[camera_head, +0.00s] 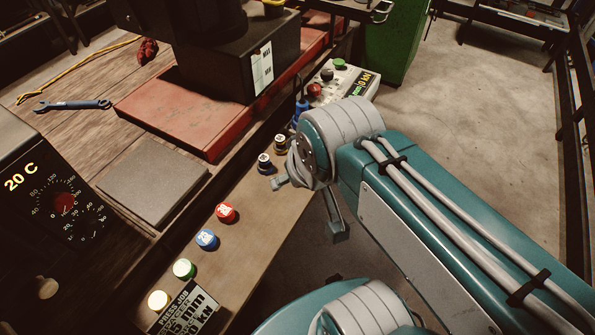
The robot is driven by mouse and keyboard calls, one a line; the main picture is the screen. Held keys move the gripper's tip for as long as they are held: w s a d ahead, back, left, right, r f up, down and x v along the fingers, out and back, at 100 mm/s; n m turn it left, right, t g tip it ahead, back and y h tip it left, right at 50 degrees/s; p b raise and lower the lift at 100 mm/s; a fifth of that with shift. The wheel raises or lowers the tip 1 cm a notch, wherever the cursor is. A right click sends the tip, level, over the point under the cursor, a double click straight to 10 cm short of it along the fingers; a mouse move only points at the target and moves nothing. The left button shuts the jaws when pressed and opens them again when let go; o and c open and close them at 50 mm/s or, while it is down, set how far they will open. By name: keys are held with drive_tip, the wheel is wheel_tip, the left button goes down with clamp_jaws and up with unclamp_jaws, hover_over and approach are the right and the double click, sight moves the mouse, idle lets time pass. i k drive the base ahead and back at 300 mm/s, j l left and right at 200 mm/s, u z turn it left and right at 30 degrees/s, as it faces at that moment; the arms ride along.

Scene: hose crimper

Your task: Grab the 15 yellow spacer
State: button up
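A pale yellow round spacer (158,300) stands at the near end of a row on the narrow wooden ledge, beside the job sign. I cannot read a number on it. The row runs away from it with a green spacer (184,268), a blue spacer (206,238) and a red spacer (225,212). My arm reaches in from the right, and its end is over the ledge's right edge, farther back than the pale yellow spacer and apart from it. My gripper is mostly hidden behind the arm's grey joint, so I cannot see its fingers clearly.
Two dark spacers (265,163) stand farther along the ledge, close to my arm. The press job sign (184,310) stands right of the yellow spacer. A dark gauge box (52,195) is at left. A control box (338,84) stands behind my arm. Open floor lies right.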

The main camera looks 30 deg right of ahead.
sight(159, 299)
drive_tip(key=k+j+u, duration=0.1)
drive_tip(key=u, duration=0.3)
drive_tip(key=j+u, duration=0.2)
drive_tip(key=u, duration=0.15)
drive_tip(key=k+j+u, duration=0.1)
drive_tip(key=j+u, duration=0.15)
drive_tip(key=u, duration=0.15)
